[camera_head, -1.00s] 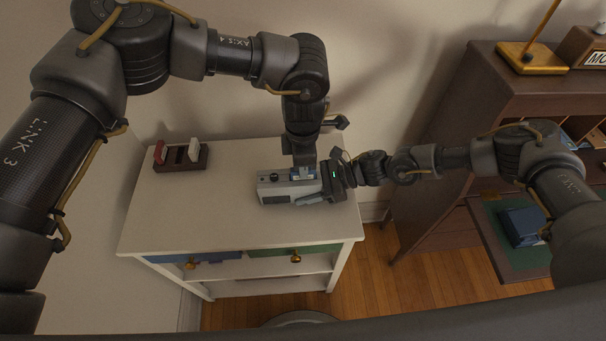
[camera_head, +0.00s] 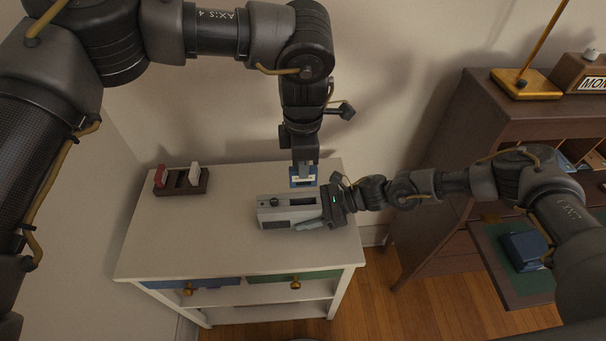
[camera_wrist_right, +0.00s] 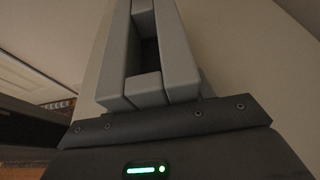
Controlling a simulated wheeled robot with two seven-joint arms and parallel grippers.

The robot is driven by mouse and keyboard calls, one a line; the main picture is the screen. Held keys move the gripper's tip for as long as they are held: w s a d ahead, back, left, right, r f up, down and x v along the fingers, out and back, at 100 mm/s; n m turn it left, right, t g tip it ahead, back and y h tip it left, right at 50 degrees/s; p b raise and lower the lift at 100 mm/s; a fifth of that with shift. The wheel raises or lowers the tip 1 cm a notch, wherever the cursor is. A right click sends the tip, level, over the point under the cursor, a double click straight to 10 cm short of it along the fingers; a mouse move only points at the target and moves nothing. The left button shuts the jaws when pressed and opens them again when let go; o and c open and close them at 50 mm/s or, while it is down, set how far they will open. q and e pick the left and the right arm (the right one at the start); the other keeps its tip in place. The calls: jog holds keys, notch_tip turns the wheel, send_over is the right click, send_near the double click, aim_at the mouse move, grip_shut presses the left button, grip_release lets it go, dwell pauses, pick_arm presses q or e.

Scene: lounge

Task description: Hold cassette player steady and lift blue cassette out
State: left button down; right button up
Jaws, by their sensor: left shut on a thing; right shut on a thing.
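The grey cassette player (camera_head: 270,221) lies on the white cabinet top, with an open dark slot in its upper face. My right gripper (camera_head: 318,215) is shut on its right end. In the right wrist view my right gripper's fingers (camera_wrist_right: 146,60) show close up, and the player is hard to tell apart from them. The blue cassette (camera_head: 302,181), with a pale label, hangs above and just behind the player, clear of the slot. My left gripper (camera_head: 303,170) points down and is shut on the cassette's top edge.
A dark rack (camera_head: 183,182) with a red and a white cassette stands at the cabinet's back left. The white cabinet top (camera_head: 190,235) is clear at the left and front. A brown desk (camera_head: 440,170) with a blue box (camera_head: 525,250) stands at the right.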

pick_arm(q)
jog(key=shift+r, duration=0.3)
pick_arm(e)
jog(key=o, duration=1.4)
jog(key=shift+d, duration=0.1)
jog(key=v, duration=1.2)
